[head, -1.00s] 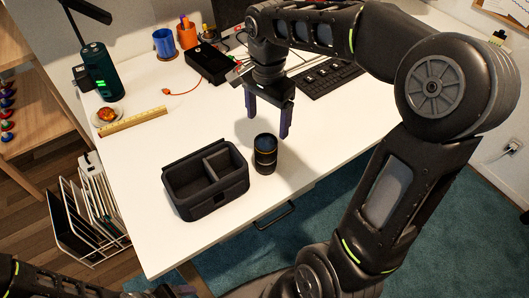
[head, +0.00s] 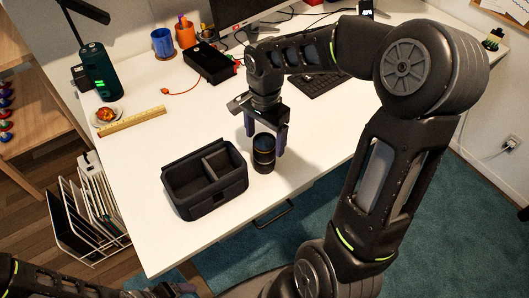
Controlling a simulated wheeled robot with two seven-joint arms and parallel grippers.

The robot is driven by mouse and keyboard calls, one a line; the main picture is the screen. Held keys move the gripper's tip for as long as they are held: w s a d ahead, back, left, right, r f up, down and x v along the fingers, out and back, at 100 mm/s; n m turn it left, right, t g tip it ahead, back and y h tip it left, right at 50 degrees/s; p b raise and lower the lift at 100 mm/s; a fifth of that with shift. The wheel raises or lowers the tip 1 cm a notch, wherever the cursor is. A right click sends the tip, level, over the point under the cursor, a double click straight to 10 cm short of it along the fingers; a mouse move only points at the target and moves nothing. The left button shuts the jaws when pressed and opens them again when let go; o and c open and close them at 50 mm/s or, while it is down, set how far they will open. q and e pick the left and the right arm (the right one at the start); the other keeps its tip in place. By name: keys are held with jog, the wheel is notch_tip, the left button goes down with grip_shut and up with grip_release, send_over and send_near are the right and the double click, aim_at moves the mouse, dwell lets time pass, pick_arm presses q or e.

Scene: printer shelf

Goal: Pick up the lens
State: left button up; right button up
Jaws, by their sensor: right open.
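The lens (head: 263,156) is a black upright cylinder with thin gold rings, standing on the white desk just right of the camera case. My right gripper (head: 265,143) points down at the lens with its two purple-tinted fingers apart. One finger shows at the back left of the lens and the other at its right side; I cannot tell whether either touches it.
The open black case (head: 204,187) with a divider stands close left of the lens. The desk's front edge is near the lens.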

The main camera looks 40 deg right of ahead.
dwell(0.6)
grip_shut()
dwell(0.8)
